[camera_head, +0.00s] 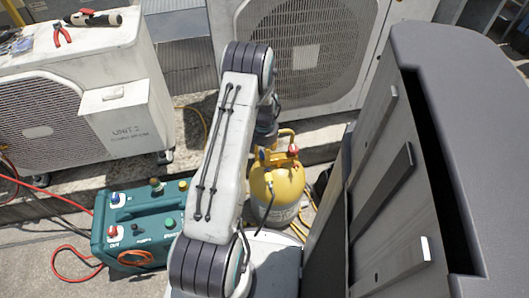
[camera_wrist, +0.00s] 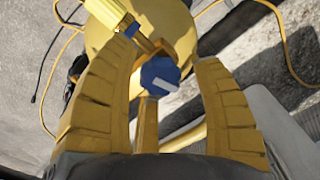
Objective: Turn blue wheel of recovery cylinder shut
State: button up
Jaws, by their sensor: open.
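The yellow recovery cylinder (camera_head: 278,190) stands upright on the ground, beyond my arm in the head view. Its red wheel (camera_head: 293,150) shows on top. In the wrist view, the blue wheel (camera_wrist: 160,76), with a white mark on it, sits on the yellow cylinder (camera_wrist: 178,25) between my two fingers. My gripper (camera_wrist: 166,70) is open, with one finger on each side of the blue wheel. A gap shows on both sides, wider on the right. In the head view my arm hides most of my gripper.
A teal recovery machine (camera_head: 140,225) with hoses stands left of the cylinder. A condenser unit (camera_head: 300,50) stands behind it, and another condenser (camera_head: 75,90) at left holds pliers (camera_head: 62,35). Yellow hose (camera_wrist: 275,30) runs near the cylinder in the wrist view.

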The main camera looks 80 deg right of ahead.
jog(key=c, duration=1.2)
jog(key=shift+m+b, duration=0.55)
jog(key=shift+m, duration=1.05)
jog(key=o, duration=1.2)
jog(key=shift+r, duration=0.15)
notch_tip(320, 180, up, 12)
